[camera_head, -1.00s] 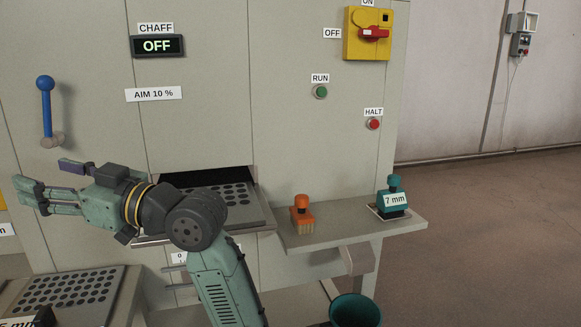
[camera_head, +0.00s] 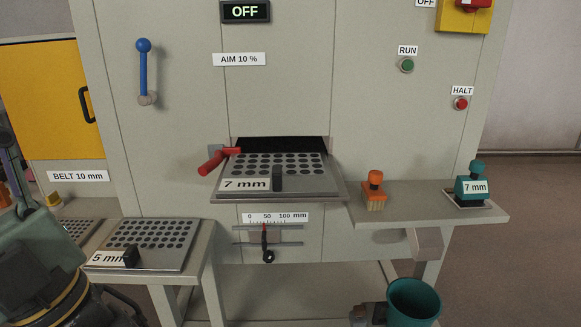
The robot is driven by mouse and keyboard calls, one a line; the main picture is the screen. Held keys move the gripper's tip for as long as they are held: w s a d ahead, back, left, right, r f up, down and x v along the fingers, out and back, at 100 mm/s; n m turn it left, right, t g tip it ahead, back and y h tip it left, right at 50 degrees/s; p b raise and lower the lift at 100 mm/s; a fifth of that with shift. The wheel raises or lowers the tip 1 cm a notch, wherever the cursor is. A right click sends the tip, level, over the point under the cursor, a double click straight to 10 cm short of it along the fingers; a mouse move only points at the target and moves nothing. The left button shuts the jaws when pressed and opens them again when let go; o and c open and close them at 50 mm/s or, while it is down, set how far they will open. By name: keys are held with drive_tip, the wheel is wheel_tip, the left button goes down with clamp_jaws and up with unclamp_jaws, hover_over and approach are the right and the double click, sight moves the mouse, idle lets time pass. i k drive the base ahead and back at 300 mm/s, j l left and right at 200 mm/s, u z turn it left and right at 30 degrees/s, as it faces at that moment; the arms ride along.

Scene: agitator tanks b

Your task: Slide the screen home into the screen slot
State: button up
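The 7 mm screen (camera_head: 312,184), a grey plate with rows of round holes, lies at the screen slot (camera_head: 280,143) in the machine front. Its front part sticks out over the ledge, and a dark gap shows above its rear. A black upright handle (camera_head: 277,178) stands at its front, beside the "7 mm" label. How deep its rear edge sits is hidden.
A red lever (camera_head: 212,164) sits at the slot's left side. The 5 mm screen (camera_head: 150,238) lies on a low left stand. An orange-topped brush (camera_head: 375,190) and teal 7 mm block (camera_head: 473,186) stand on the right shelf. A teal bucket (camera_head: 413,300) is below. A scale with slider (camera_head: 267,240) is underneath.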

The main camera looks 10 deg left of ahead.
sight(270, 174)
drive_tip(key=l+u, duration=0.1)
drive_tip(key=u, duration=0.75)
drive_tip(key=l+u, duration=0.15)
drive_tip(key=u, duration=0.25)
drive_tip(key=k+u, duration=0.1)
drive_tip(key=u, duration=0.3)
drive_tip(key=k+l, duration=0.6)
drive_tip(key=l, duration=0.15)
